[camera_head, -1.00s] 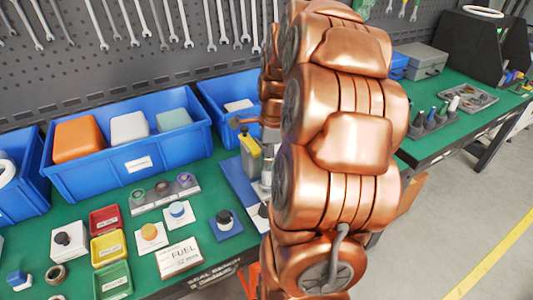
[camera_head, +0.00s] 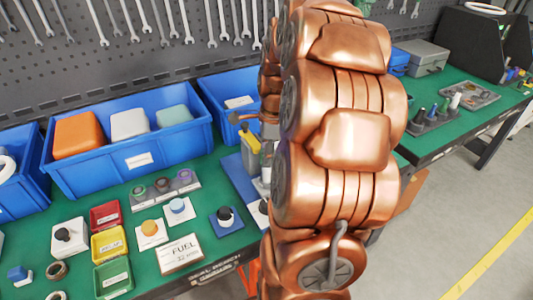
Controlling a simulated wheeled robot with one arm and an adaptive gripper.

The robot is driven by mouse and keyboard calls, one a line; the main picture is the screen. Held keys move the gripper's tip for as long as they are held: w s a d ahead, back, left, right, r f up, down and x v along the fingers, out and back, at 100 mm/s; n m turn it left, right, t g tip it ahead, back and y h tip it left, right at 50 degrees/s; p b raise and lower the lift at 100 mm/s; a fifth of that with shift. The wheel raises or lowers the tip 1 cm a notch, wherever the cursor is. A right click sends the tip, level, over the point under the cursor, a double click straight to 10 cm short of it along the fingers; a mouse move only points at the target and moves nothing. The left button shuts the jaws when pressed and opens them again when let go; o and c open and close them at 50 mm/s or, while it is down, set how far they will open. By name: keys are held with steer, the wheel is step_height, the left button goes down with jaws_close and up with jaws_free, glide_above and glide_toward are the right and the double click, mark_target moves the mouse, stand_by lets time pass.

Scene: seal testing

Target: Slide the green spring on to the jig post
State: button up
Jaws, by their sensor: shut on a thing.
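My copper arm stands across the middle of the view and hides much of the bench behind it. Its far section (camera_head: 270,85) comes down beside a yellow-topped grey fixture (camera_head: 252,150) on a blue base plate (camera_head: 238,176). My gripper's fingers are hidden behind the arm, so what they hold does not show. I cannot make out the green spring or the jig post. A grey holder (camera_head: 163,194) on the green bench carries small coloured rings, one of them greenish (camera_head: 138,190).
Blue bins (camera_head: 142,163) stand along the back. A second green bench (camera_head: 465,122) with tools is at right.

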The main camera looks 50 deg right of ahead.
steer(key=shift+f+b, duration=0.4)
steer(key=shift+f, duration=0.35)
stand_by(1.1)
steer(key=o, duration=1.2)
steer(key=shift+r+p, duration=0.9)
steer(key=shift+r, duration=2.65)
